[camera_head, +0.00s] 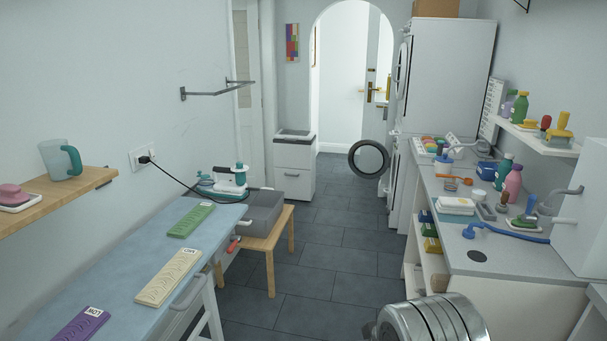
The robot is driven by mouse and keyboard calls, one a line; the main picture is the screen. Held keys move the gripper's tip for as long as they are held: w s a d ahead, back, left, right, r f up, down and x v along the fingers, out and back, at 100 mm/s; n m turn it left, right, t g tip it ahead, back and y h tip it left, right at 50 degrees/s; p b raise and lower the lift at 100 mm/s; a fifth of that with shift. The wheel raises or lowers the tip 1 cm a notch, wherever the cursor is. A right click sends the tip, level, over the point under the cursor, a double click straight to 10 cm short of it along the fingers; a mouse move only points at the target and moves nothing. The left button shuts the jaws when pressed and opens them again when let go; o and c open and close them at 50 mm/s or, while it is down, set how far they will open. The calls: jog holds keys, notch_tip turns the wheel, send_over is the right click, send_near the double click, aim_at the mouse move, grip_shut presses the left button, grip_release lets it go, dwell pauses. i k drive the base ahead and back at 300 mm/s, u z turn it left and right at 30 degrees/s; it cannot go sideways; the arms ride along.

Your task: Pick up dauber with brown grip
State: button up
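I cannot pick out for sure a dauber with a brown grip. On the wall shelf, a red-topped tool (545,122) and a yellow-orange tool (562,122) stand near the right end. A brown rounded piece (440,283) shows low at the counter's open side, partly hidden. My gripper is not in view; only a ribbed metal part, likely my arm, shows at the bottom.
The right counter (510,262) is crowded with bottles, cups and a white stack. A blue table (130,292) with green, cream and purple boards stands left. A wooden bench (262,243) carries a grey basin. The dark tiled floor (335,262) between is clear.

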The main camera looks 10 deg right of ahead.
aim_at(502, 207)
jog(key=u, duration=0.2)
jog(key=i, duration=2.45)
jog(key=z, duration=0.9)
jog(key=i, duration=0.55)
jog(key=z, duration=0.85)
jog(key=i, duration=0.7)
jog(key=z, duration=0.45)
